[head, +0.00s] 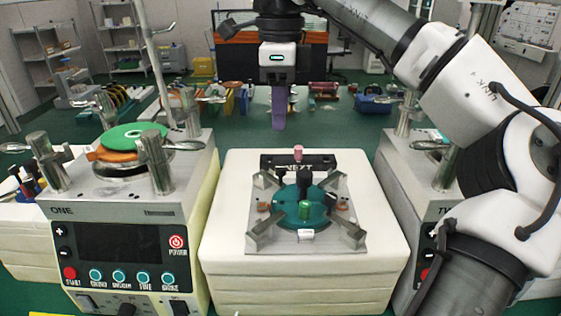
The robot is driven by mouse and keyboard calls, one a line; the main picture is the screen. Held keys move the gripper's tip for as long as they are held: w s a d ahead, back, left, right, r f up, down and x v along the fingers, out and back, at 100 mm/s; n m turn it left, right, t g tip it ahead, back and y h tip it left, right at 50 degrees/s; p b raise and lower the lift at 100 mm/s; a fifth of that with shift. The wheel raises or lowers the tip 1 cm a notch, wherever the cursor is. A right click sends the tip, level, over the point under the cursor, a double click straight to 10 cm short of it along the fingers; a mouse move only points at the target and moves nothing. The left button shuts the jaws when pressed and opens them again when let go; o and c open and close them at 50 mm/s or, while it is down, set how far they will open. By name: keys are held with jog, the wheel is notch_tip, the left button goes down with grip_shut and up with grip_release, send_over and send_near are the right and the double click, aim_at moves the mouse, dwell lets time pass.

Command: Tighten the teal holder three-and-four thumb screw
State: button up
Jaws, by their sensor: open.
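The teal holder (286,212) is a round disc lying on a grey metal plate (318,240) with angled metal blocks around it. A dark upright knob (304,182) and a green upright knob (305,209) stand on or by the disc. Small copper-coloured pieces lie at its left and right. I cannot tell which part is the three-and-four thumb screw, nor how tight any screw is. My gripper (278,122) hangs above and behind the holder, pointing down, touching nothing. Its purple fingers overlap in this view, and nothing shows between them.
The plate sits on a white block (230,262) with a black "NEXT" sign and a pink-topped piece (298,153) at its back. Machine ONE (110,212), with green and orange discs and upright posts, stands left. Another machine stands right, partly behind my arm. A cluttered bench lies behind.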

aim_at(281, 167)
notch_tip(281, 167, down, 11)
jog(key=shift+w+r, duration=0.1)
jog(key=shift+r, duration=0.1)
grip_shut()
dwell(0.3)
